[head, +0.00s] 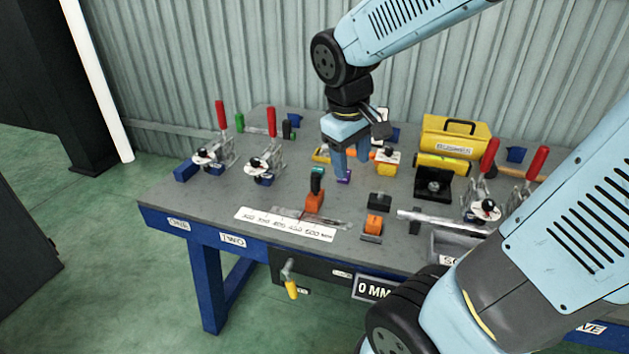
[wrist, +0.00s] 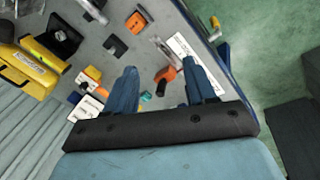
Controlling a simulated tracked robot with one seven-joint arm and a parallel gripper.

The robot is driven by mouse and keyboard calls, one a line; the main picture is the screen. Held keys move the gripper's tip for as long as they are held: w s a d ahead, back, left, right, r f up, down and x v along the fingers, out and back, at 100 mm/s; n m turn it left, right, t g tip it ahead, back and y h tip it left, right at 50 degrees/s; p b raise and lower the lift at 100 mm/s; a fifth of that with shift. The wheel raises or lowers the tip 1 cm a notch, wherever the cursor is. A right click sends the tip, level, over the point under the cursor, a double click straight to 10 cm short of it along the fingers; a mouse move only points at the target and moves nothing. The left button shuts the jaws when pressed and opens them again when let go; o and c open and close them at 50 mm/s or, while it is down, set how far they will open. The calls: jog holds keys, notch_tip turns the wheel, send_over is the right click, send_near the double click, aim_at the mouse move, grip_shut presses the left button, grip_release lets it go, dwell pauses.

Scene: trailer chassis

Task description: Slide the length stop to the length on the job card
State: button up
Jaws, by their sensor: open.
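The length stop (head: 314,201), an orange block with an upright black handle and a teal top, stands behind the white scale strip (head: 284,223) near the bench's front edge. The strip's printed numbers end near 500, but most are too small to read surely. My gripper (head: 342,177) is above the bench, behind and right of the stop, pointing down. In the wrist view the stop (wrist: 166,75) shows beyond and between the spread fingers of my gripper (wrist: 162,82), which are empty. A display (head: 374,289) on the bench front reads 0 MM. I cannot make out a job card.
Red-handled clamps (head: 266,158) stand left, with more at the right. A yellow toolbox (head: 454,137), a black box (head: 433,184) and an orange-and-black block (head: 373,226) are to the right. A yellow-handled crank (head: 291,287) hangs at the front. Bare bench lies left of the stop.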

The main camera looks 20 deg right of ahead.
jog(key=w+a+f+n+g+h, duration=0.1)
jog(key=w+a+f+n+h, duration=0.1)
jog(key=w+f+n+h, duration=0.4)
jog(key=w+a+f+n+g+h, duration=0.1)
jog(key=w+a+f+n+h, duration=0.15)
jog(key=f, duration=0.55)
jog(key=n+t+h, duration=0.5)
jog(key=n+t, duration=0.2)
jog(key=n, duration=0.2)
send_near(312, 182)
jog(key=shift+s+a+f, duration=0.15)
jog(key=shift+s+f, duration=0.05)
jog(key=shift+s, duration=0.35)
jog(key=shift+s+a+f, duration=0.1)
jog(key=shift+s+f, duration=0.15)
jog(key=shift+s, duration=0.3)
jog(key=shift+w+a+f+n+t+h, duration=0.2)
jog(key=shift+w+a+n+t+h, duration=0.1)
jog(key=shift+a+n+t, duration=0.45)
jog(key=x, duration=1.4)
jog(key=shift+c, duration=0.5)
grip_shut()
